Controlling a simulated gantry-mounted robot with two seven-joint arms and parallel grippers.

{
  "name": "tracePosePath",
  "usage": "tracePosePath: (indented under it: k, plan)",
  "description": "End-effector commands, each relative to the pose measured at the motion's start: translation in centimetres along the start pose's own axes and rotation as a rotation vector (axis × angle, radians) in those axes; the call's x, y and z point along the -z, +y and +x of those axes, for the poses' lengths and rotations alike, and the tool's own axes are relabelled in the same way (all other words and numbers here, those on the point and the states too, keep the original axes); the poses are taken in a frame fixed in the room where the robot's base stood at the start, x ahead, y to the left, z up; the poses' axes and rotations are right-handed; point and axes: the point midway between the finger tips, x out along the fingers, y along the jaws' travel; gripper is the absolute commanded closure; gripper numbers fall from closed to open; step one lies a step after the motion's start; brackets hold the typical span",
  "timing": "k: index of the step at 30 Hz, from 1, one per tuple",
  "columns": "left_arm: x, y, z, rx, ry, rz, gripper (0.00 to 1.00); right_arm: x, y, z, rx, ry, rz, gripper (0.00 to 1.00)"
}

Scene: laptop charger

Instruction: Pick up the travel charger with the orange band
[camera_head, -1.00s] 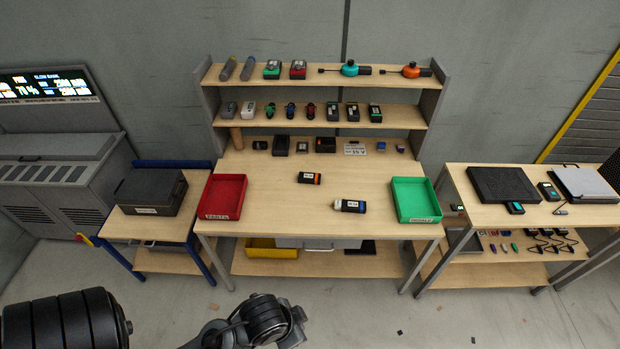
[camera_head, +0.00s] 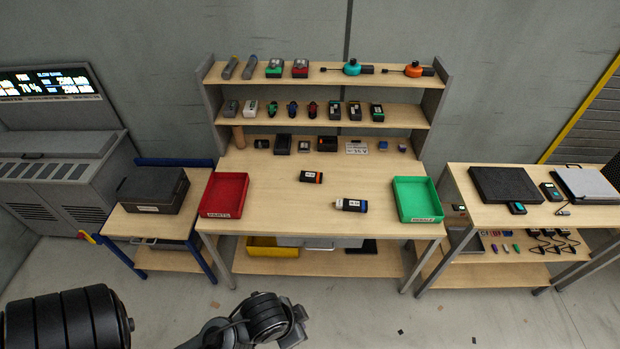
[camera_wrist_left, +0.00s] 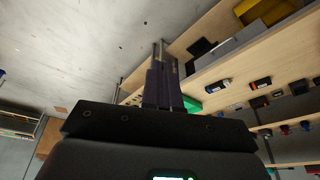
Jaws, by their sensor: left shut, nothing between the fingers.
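A black travel charger with a white label and an orange band at its right end (camera_head: 311,177) lies on the middle of the workbench top (camera_head: 270,205). A second black charger with a bluish band and a pale left end (camera_head: 350,205) lies nearer the front edge, to its right. My left gripper (camera_wrist_left: 163,88) is shut and empty in the left wrist view, well away from the chargers. It is not visible in the head view. My right gripper is not in view.
A red tray (camera_head: 204,213) stands at the bench's left end and a green tray (camera_head: 399,216) at its right. Shelves behind hold several small devices. A black case (camera_head: 153,188) sits on the left side table. Bench space around the chargers is clear.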

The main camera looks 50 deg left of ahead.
Motion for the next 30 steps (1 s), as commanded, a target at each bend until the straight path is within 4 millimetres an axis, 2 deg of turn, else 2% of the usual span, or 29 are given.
tracePosePath:
  k: [3,4,21,30]
  plan:
    - [0.00,0.00,0.00,0.000,0.000,0.000,1.00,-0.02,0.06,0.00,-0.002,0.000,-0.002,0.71]
    - [0.00,0.00,0.00,0.000,0.000,0.000,0.97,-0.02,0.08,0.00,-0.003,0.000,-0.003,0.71]
    - [0.00,0.00,0.01,0.000,0.000,0.000,0.11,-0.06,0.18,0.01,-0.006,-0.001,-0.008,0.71]
    - [0.01,-0.02,0.04,0.000,-0.001,0.007,0.11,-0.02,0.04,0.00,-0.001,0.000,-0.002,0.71]
